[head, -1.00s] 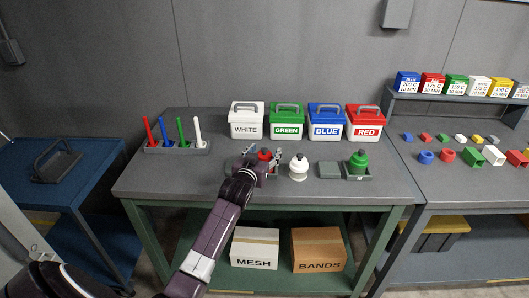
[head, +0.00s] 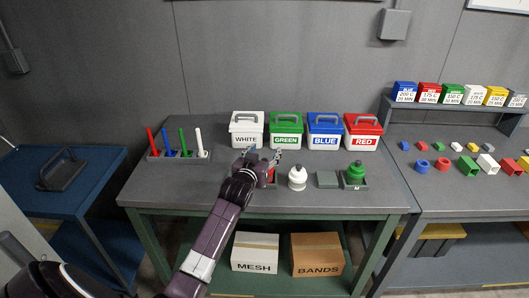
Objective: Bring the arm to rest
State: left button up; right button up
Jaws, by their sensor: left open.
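My left gripper (head: 264,156) is open, its two fingers apart, over the middle of the grey bench (head: 190,185), in front of the white and green boxes. Its arm comes in from the lower left. A red object (head: 271,175) shows only in part beside and behind the gripper; the rest is hidden by it. I cannot tell whether the gripper touches it. Nothing shows held between the fingers. My right gripper is not in view.
Lidded white (head: 247,141), green (head: 286,143), blue (head: 324,142) and red (head: 362,143) boxes line the back. A rack of coloured sticks (head: 178,156) stands left.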

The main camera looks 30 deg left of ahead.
pick_arm(q)
jog(key=shift+c, duration=0.7)
grip_shut()
dwell(0.6)
